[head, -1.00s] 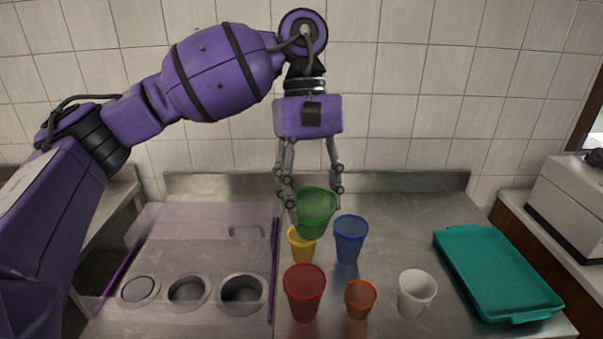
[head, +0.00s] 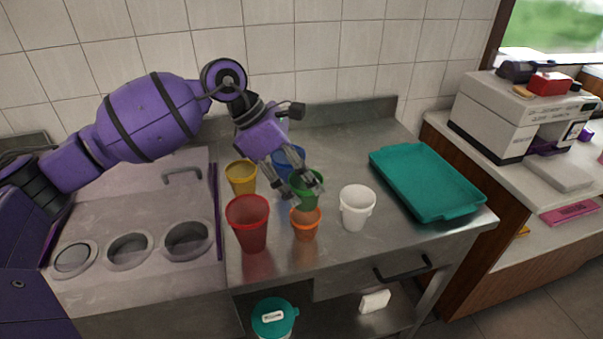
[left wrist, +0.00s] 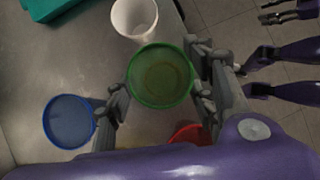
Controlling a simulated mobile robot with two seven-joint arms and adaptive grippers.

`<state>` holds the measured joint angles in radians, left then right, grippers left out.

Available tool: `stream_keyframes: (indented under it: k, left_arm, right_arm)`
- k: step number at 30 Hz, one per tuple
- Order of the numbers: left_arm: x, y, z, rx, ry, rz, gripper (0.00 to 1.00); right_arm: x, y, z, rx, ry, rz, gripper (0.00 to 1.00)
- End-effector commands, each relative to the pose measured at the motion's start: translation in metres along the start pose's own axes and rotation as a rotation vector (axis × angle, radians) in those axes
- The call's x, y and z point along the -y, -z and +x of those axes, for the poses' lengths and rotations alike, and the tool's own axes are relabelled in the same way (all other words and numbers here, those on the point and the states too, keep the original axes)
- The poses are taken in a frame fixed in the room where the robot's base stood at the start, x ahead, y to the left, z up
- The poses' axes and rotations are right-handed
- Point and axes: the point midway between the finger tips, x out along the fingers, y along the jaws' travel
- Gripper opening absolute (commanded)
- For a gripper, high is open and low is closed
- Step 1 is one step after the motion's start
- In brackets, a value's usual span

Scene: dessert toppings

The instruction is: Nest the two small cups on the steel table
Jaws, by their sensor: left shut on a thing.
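My left gripper (head: 305,186) is shut on the green cup (head: 309,196), which it holds upright or nearly so. The green cup is right over the small orange cup (head: 306,227), its lower end overlapping the orange rim; I cannot tell whether it is inside. In the left wrist view the green cup (left wrist: 161,76) is between the fingers, a brownish ring showing at its bottom, and the orange cup is hidden. The small yellow cup (head: 241,177) stands behind the red cup. A dark gripper, apparently my right (left wrist: 287,14), is at the wrist view's top right corner.
The red cup (head: 248,223) stands left of the orange cup, the white cup (head: 357,207) right of it. The blue cup (head: 289,158) is behind, partly covered by my gripper. A teal tray (head: 428,183) lies at the right of the steel table (head: 337,133). Round wells are at left.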

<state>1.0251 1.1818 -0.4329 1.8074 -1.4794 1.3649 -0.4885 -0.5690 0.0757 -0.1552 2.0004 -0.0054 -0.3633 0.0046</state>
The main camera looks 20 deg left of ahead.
Motion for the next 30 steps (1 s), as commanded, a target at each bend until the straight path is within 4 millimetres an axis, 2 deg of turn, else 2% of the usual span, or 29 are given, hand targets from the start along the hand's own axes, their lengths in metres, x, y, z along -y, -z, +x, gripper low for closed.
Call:
stream_keyframes:
  k: [19,30]
  left_arm:
    - [-0.003,0.029,0.046,-0.002,0.004,0.000,0.33]
    - [-0.003,0.033,0.052,-0.001,0.001,0.002,0.33]
  right_arm:
    - [0.001,-0.034,0.012,0.047,0.004,-0.012,0.40]
    - [0.001,-0.034,0.014,0.047,0.004,-0.014,0.40]
